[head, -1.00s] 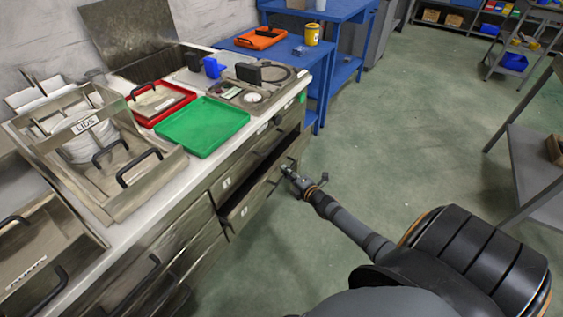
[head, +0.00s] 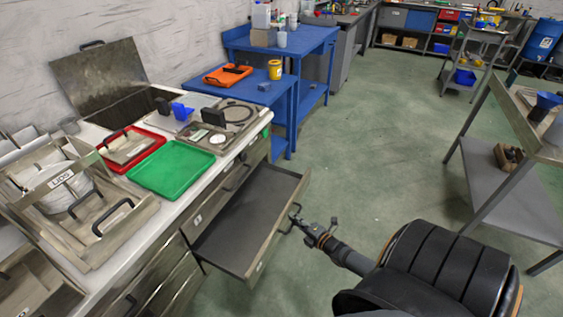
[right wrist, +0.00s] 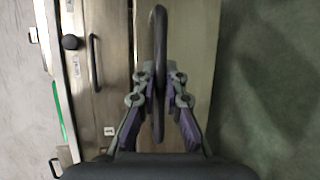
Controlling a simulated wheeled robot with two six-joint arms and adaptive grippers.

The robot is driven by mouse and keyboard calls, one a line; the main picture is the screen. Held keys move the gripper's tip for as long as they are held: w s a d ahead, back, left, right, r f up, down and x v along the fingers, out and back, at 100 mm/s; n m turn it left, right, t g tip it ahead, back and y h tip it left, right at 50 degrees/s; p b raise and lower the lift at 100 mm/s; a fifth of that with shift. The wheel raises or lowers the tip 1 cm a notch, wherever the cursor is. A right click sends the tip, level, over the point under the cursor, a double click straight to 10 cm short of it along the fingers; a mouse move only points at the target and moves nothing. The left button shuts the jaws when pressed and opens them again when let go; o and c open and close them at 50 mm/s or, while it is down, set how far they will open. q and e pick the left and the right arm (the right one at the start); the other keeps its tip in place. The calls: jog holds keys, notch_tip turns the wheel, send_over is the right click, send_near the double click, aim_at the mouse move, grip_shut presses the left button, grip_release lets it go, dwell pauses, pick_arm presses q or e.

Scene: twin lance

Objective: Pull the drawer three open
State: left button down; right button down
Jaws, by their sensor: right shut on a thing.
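My right gripper (head: 295,217) is at the drawer's front. In the right wrist view its fingers (right wrist: 157,88) are shut on the dark drawer handle (right wrist: 160,45), one finger on each side. The drawer's front panel (right wrist: 190,50) shows behind the handle. The number on this drawer is too small to read surely. My left gripper is not in view.
Blue tables (head: 281,42) stand behind. A grey shelf cart (head: 515,195) is at the right. The green floor (head: 375,150) between is clear.

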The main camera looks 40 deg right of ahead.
jog(key=shift+s+d+p, duration=0.15)
jog(key=shift+s+d, duration=0.2)
jog(key=shift+s, duration=0.45)
jog(key=shift+s+d+p, duration=0.15)
jog(key=shift+s+d, duration=0.15)
jog(key=shift+s, duration=0.5)
jog(key=c, duration=1.7)
grip_release()
jog(key=shift+s, duration=0.1)
jog(key=s+r, duration=0.2)
jog(key=s, duration=0.9)
jog(key=shift+s, duration=0.35)
jog(key=s+f+m+g+h+p, duration=0.2)
jog(key=s+f+m+g+p, duration=0.35)
jog(key=f+m, duration=0.2)
jog(key=s+a+f+m+g+p, duration=0.3)
jog(key=s+a+f+m+g, duration=0.1)
jog(key=s+a+f+m, duration=0.1)
jog(key=s+a+f+m+g+y+p, duration=0.1)
jog(key=s+a+f+m+g+p, duration=0.1)
jog(key=s+a+f+m+g, duration=0.3)
jog(key=s+a+f+m, duration=0.1)
jog(key=s+a+f, duration=0.1)
jog(key=s+a, duration=0.2)
jog(key=shift+s+a+p, duration=0.25)
jog(key=shift+a+p, duration=0.15)
jog(key=shift+a, duration=0.8)
